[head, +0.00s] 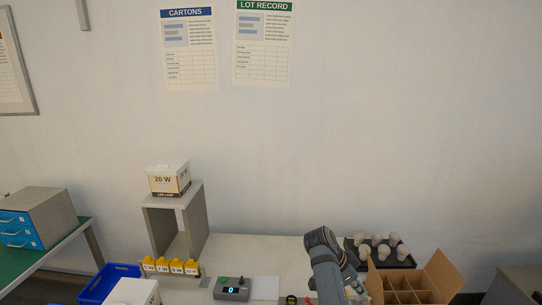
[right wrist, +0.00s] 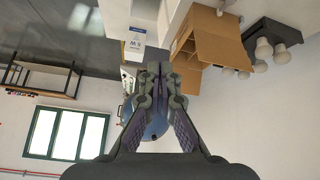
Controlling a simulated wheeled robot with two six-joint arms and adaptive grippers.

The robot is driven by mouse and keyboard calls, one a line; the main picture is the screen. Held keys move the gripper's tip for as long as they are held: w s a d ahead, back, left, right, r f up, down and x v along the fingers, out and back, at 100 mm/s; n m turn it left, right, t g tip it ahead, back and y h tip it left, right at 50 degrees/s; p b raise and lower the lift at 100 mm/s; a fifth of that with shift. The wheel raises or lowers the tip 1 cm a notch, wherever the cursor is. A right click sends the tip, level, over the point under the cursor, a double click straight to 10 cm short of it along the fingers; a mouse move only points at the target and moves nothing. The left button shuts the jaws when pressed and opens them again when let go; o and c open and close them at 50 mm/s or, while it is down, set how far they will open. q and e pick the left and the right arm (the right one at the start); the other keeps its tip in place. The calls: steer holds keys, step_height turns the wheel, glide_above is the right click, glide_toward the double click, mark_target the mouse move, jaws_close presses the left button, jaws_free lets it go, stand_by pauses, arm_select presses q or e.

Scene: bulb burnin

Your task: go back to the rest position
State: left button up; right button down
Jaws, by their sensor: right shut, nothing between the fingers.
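My right arm rises from the bottom of the head view, just right of centre, and partly hides the table and the items beside it. In the right wrist view my right gripper (right wrist: 156,70) has its fingers together with nothing between them. It is apart from the open cardboard box (head: 408,289), which also shows in the right wrist view (right wrist: 208,45). My left gripper is not in the head view.
A dark tray (head: 401,263) of several bulbs stands right of my arm. A grey device (head: 232,290) reading 0, yellow labelled blocks (head: 170,266), a blue bin (head: 108,284) and a shelf (head: 191,222) with a 20 W carton (head: 169,180) are left.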

steer(key=s+d+f+n+t+y, duration=0.1)
steer(key=s+d+f+n+y, duration=0.25)
steer(key=s+f+n, duration=0.65)
steer(key=s+a+r+n+t+y, duration=0.1)
steer(key=s+a+n+t+y, duration=0.2)
steer(key=s+n, duration=0.85)
steer(key=s+d+f+m+g+b, duration=0.1)
steer(key=s+f+m+b, duration=0.2)
steer(key=f, duration=1.1)
steer(key=s+f+b, duration=0.2)
steer(key=f+b, duration=0.4)
steer(key=f, duration=0.7)
steer(key=s+d+f+m+g+b, duration=0.1)
steer(key=s+f+m+b, duration=0.2)
steer(key=f, duration=1.1)
arm_select(q)
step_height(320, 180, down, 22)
steer(key=b, duration=1)
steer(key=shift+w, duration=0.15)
arm_select(e)
steer(key=s+f, duration=0.8)
steer(key=f, duration=0.3)
steer(key=s+f+g, duration=0.1)
steer(key=s+f, duration=0.8)
steer(key=f, duration=0.3)
steer(key=shift+d+n, duration=0.3)
steer(key=shift+n, duration=0.15)
